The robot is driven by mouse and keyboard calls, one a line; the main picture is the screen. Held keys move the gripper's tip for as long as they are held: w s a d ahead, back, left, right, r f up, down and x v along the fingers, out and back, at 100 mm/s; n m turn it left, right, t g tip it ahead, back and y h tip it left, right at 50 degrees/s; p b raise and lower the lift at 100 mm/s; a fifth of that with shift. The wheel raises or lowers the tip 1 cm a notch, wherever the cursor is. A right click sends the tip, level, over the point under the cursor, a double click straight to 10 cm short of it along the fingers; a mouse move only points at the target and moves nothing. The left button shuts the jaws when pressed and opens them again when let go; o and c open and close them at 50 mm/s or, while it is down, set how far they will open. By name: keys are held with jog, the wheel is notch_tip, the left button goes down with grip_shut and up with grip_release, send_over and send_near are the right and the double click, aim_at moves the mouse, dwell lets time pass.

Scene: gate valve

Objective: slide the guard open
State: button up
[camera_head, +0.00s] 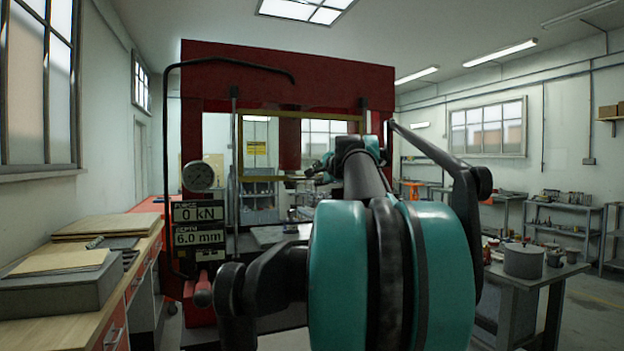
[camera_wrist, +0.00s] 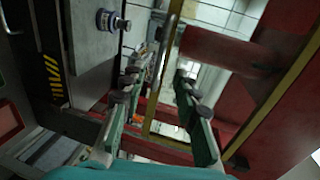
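The guard (camera_head: 241,150) is a clear panel in a thin yellow frame across the front of the red press (camera_head: 290,65). Its lower bar runs level in the head view, and the ram shows behind the panel. My gripper (camera_head: 316,169) is at this lower bar, right of the guard's middle; my arm hides the guard's lower right part. In the wrist view my gripper (camera_wrist: 158,77) has its two green fingers apart, with a yellow guard bar (camera_wrist: 167,50) passing between them in the picture. I see no finger clearly touching the bar. Another yellow bar (camera_wrist: 283,88) shows at right.
Press readouts (camera_head: 199,225) show 0 kN and 6.0 mm, below a round gauge (camera_head: 201,176). A wooden bench (camera_head: 75,300) stands left; a grey table (camera_head: 540,275) stands right.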

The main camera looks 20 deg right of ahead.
jog(key=shift+v, duration=2.2)
jog(key=s+a+f+n+g+y, duration=0.15)
jog(key=a+f+n, duration=0.3)
jog(key=f, duration=0.65)
jog(key=s+a+f+n+g+y, duration=0.1)
jog(key=s+a+f+n+g, duration=0.15)
jog(key=a+f, duration=0.65)
jog(key=s+a+f+n+g+y, duration=0.1)
jog(key=s+a+f+n+g, duration=0.2)
jog(key=f, duration=1.1)
jog(key=s+a+f+n+g+h, duration=0.1)
jog(key=s+f+n, duration=0.3)
jog(key=s+f, duration=0.6)
jog(key=s+f+n+g+h, duration=0.2)
jog(key=s+f, duration=0.8)
jog(key=f, duration=0.5)
jog(key=shift+a+f+n+g, duration=0.2)
jog(key=shift+a+n+g, duration=0.15)
jog(key=shift+n+g, duration=0.5)
